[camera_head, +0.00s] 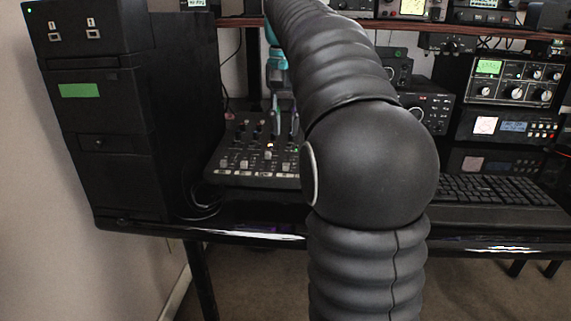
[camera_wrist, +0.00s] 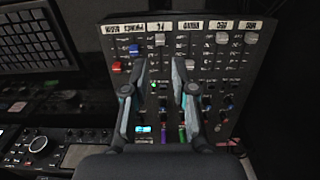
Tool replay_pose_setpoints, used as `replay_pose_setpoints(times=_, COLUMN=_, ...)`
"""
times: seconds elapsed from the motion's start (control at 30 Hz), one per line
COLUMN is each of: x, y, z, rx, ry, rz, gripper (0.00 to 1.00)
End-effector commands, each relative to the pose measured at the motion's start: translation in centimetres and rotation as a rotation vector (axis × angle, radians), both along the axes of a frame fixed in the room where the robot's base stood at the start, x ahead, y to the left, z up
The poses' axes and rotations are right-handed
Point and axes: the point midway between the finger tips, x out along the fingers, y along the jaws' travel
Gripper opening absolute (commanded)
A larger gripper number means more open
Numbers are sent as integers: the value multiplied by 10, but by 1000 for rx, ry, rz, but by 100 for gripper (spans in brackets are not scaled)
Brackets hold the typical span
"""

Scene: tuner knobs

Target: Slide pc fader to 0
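The mixer panel (camera_head: 233,170) stands on the desk left of my arm, its right part hidden. It fills the middle of the wrist view (camera_wrist: 205,70), with a row of white labels along its top edge. The labels are too small to read surely; a short one (camera_wrist: 159,26), perhaps the pc label, lies between my fingers' lines. Below it is a pale fader cap (camera_wrist: 160,42). My gripper (camera_wrist: 160,66) is open and empty over the panel, its two fingers well apart on either side of that column. Whether the fingertips touch the panel is unclear.
A red cap (camera_wrist: 116,66) and a blue cap (camera_wrist: 133,50) lie left of my fingers; white caps (camera_wrist: 222,38) lie right. A black tower (camera_head: 110,120) stands left of the panel. A keyboard (camera_head: 490,189) and radios (camera_head: 512,80) are at right.

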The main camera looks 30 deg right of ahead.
Motion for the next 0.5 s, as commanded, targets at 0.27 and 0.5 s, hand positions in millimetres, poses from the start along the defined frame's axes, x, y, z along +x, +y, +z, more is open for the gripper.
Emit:
replay_pose_setpoints(times=0.27, x=-1, y=0, z=-54, rx=1, ry=1, rz=1, gripper=26)
replay_pose_setpoints(times=0.5, x=0, y=0, z=-81, rx=-1, ry=-1, rz=1, gripper=26)
